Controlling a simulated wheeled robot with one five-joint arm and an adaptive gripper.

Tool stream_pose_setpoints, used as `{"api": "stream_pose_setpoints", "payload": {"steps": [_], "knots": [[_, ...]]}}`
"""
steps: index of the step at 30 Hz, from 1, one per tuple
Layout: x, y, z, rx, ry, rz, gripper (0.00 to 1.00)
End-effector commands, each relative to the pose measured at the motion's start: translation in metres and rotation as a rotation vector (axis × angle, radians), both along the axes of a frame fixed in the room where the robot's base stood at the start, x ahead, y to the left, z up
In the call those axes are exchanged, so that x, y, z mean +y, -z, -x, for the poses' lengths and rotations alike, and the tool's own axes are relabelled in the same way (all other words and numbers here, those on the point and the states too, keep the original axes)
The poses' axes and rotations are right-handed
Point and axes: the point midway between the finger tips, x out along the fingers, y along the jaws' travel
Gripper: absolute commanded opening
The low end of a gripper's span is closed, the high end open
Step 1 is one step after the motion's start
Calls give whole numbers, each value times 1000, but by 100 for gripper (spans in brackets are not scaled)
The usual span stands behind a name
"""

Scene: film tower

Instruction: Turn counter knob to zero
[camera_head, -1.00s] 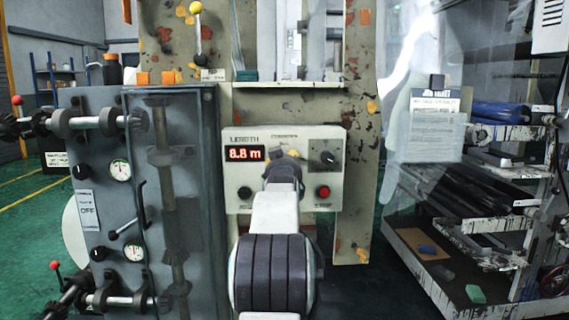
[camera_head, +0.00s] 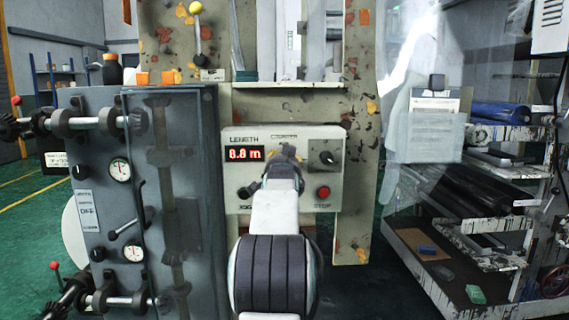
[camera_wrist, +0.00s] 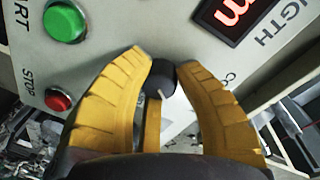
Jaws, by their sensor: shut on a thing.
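The control panel (camera_head: 310,145) carries a red LENGTH display (camera_head: 245,154); its digits are blurred and read like 0.0 m or 8.8 m. My gripper (camera_head: 286,152) reaches the panel just right of this display, below the COUNTER label, and hides what is behind it. In the wrist view my yellow fingers (camera_wrist: 164,72) are closed around a small black knob (camera_wrist: 161,80) with a white mark, one finger on each side. Part of the display also shows in the wrist view (camera_wrist: 236,14).
A green START button (camera_wrist: 64,22) shows in the wrist view. A grey cabinet with levers (camera_head: 110,200) stands left. A film rack (camera_head: 480,190) stands right.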

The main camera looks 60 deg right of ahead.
Motion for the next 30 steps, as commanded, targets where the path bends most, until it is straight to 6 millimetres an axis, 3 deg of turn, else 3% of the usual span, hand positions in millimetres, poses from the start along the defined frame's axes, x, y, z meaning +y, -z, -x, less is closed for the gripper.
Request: {"api": "stream_pose_setpoints", "payload": {"steps": [16, 17, 25, 30], "knots": [[1, -6, -1, -32, -1, -3, 0], [1, -6, -1, -32, -1, -3, 31], [1, -3, -1, -27, 0, -8, 55], [1, -2, -1, -26, 0, -11, 57]]}}
